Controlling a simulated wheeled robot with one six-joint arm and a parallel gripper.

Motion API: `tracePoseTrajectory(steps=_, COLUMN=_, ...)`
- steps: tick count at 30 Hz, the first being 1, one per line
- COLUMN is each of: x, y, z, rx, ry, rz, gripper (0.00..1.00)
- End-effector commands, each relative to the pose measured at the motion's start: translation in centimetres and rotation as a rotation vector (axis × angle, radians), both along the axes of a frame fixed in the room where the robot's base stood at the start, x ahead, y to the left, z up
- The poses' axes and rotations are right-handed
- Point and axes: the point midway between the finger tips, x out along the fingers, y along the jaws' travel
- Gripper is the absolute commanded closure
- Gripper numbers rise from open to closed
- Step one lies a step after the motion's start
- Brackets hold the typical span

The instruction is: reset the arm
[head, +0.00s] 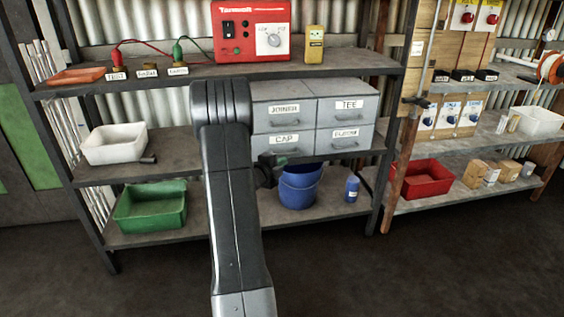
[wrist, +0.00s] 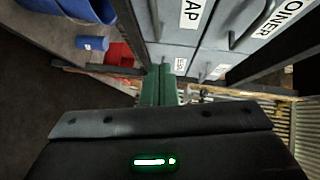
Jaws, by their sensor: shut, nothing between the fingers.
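My gripper (wrist: 160,88) shows in the wrist view as two green fingers pressed together, shut and empty. In the head view my arm rises through the middle and bends at the top. The arm hides part of the middle and lower shelves.
A blue bucket (head: 299,190) and blue can (head: 352,188) stand on the lower shelf beneath the drawers. A green bin (head: 150,208), white bin (head: 114,146), red power unit (head: 252,52) and red bin (head: 424,178) are on the shelves. The floor in front is clear.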

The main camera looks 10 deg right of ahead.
Motion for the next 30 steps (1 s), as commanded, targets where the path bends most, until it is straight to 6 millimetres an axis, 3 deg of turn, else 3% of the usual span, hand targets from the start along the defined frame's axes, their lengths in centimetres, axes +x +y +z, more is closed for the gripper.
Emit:
tracePoseTrajectory(steps=12, x=-5.1, y=4.7, z=1.0, rx=0.002, ry=0.004, rz=0.0, gripper=1.0)
tracePoseTrajectory(steps=19, x=-5.7, y=5.1, z=1.0, rx=0.001, ry=0.003, rz=-0.003, gripper=1.0)
tracePoseTrajectory(steps=30, x=-5.1, y=4.6, z=0.7, rx=0.001, ry=0.002, rz=-0.004, gripper=1.0)
